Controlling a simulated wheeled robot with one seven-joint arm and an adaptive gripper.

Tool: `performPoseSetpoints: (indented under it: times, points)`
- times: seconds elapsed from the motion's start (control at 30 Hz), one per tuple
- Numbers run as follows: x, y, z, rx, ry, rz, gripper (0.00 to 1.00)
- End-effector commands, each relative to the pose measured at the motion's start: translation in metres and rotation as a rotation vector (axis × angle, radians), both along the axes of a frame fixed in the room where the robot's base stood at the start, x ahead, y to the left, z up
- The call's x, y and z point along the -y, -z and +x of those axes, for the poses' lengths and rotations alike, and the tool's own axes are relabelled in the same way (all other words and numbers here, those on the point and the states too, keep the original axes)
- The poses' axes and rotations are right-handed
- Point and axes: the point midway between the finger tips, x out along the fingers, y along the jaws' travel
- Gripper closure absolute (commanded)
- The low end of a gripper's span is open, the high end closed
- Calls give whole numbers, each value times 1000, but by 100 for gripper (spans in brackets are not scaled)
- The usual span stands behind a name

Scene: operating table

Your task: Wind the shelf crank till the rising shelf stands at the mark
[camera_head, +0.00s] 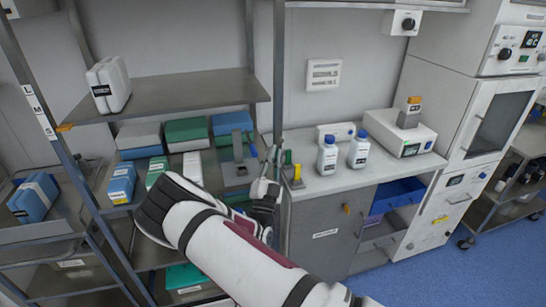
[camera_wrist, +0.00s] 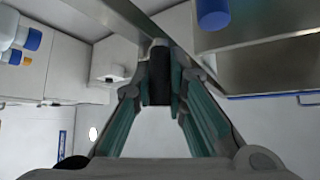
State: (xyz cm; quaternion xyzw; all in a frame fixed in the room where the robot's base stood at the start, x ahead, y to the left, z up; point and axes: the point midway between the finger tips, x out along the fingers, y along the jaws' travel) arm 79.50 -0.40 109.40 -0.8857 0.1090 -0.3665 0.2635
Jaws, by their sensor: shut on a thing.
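The rising shelf (camera_head: 170,92) is a grey board on the left rack, with an orange pointer (camera_head: 65,127) at its left front corner. The rack's left post carries a label strip (camera_head: 38,112) reading L, M and S from top to bottom; the pointer is beside S, the lowest. My gripper (camera_head: 268,172) is at the rack's right side, below the shelf. In the wrist view my gripper (camera_wrist: 160,88) is shut on a dark upright grip, seemingly the shelf crank's handle (camera_wrist: 159,80). The rest of the crank is mostly hidden by my gripper and arm.
A white canister (camera_head: 109,84) stands on the rising shelf. Boxes (camera_head: 187,131) fill the shelf below it. To the right, a counter (camera_head: 330,183) holds two blue-capped bottles (camera_head: 327,155) and a white device (camera_head: 397,135). The rack's right post (camera_head: 278,80) is close to my gripper.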

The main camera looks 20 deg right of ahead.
Motion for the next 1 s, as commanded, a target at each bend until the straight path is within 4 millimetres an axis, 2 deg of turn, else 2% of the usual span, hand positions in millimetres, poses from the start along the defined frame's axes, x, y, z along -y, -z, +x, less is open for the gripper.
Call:
performPoseSetpoints:
  times: [0.13, 0.17, 0.2, 0.27, 0.67, 1.0]
  points:
    - [1, 0, 0, -1, 3, 0, 100]
    - [1, 0, 0, -1, 3, 0, 84]
    - [1, 0, 0, 0, 3, 0, 75]
    - [1, 0, 0, 1, 3, 1, 66]
    - [-3, 4, -5, 0, 1, 1, 66]
    - [-26, 42, -49, -2, 0, 0, 66]
